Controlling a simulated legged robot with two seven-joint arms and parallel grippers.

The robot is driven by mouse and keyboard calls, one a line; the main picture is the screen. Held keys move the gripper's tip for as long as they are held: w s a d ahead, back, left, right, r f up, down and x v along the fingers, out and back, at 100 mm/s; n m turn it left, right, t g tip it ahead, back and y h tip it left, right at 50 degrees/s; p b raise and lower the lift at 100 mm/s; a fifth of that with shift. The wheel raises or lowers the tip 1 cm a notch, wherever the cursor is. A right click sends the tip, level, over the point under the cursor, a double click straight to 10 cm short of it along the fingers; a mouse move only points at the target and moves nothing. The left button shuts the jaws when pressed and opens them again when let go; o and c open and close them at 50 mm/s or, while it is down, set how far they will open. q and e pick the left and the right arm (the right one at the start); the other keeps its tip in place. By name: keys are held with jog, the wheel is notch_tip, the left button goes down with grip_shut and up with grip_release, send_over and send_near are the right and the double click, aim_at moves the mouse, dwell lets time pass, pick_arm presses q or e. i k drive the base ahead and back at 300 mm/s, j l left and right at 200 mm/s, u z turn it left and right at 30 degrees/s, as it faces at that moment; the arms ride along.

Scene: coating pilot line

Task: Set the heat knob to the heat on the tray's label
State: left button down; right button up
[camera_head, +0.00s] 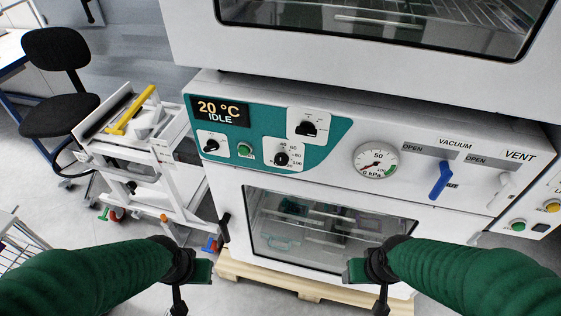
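The heat knob (282,159) is a small black dial with a scale from about 20 to 100, on the oven's teal panel (262,125). Its pointer is too small to read surely. The display (218,110) above left reads 20 °C IDLE. No tray label is readable; some dim items show behind the lower oven window (320,222). My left gripper (186,290) is low, left of the window and below the knob. My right gripper (372,290) is low in front of the window's right part. Both are apart from the knob, and their finger gaps are unclear.
Other dials (308,124) and (211,145) and a green button (244,149) sit close to the knob. A gauge (376,162), blue vacuum lever (440,180) and white vent lever (503,187) are to the right. A white cart (150,160) stands left; a black chair (58,80) is behind it.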

aim_at(282, 159)
jog(key=k+l, duration=0.75)
